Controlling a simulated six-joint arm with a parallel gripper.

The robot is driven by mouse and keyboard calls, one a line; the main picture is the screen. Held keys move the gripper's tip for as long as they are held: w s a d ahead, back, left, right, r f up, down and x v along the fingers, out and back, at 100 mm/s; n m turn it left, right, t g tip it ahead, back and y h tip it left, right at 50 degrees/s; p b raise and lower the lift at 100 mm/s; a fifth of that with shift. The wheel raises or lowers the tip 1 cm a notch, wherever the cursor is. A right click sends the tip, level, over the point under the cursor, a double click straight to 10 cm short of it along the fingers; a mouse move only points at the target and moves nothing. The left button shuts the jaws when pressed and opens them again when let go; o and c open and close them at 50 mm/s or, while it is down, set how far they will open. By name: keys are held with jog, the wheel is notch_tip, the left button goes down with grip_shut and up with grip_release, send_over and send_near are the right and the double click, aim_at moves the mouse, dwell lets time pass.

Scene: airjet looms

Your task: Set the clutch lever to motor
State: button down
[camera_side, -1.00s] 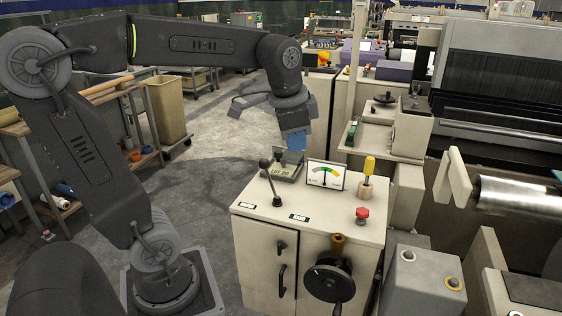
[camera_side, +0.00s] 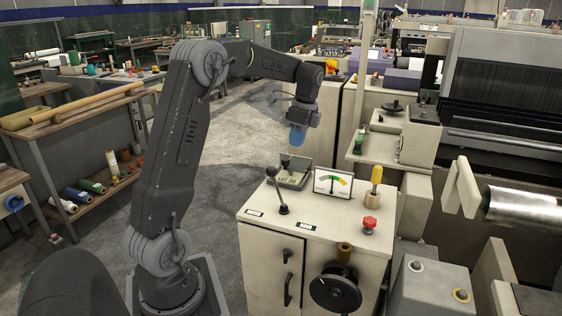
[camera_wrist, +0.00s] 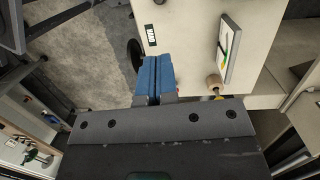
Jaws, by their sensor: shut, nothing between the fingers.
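The clutch lever (camera_side: 277,188), a metal rod with a black ball knob, stands on the top of the cream cabinet (camera_side: 350,222). It leans left and back, with its knob toward the back left. In the wrist view my gripper (camera_wrist: 153,78) points toward the cabinet edge; the lever cannot be clearly made out there.
A gauge (camera_side: 332,185), a yellow-handled tool (camera_side: 376,177) in a wooden holder, a red knob (camera_side: 370,223) and a grey tray (camera_side: 293,175) share the cabinet top. A black handwheel (camera_side: 335,290) sticks out in front. Open floor lies left of the cabinet.

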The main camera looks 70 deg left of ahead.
send_near(275, 184)
jog(key=w+d, duration=0.1)
jog(key=w, duration=0.2)
jog(key=s+f, duration=0.1)
jog(key=s+a+f, duration=0.1)
jog(key=shift+s+a+f, duration=0.15)
jog(key=shift+s+a, duration=0.15)
jog(key=shift+s, duration=0.05)
jog(key=shift+s+a+f+t+h, duration=0.15)
jog(key=shift+s+a+t+h, duration=0.05)
jog(key=shift+s+a, duration=0.35)
jog(key=shift+s+a+f+t+h, duration=0.15)
jog(key=shift+s+a+t+h, duration=0.05)
jog(key=shift+s+a, duration=0.4)
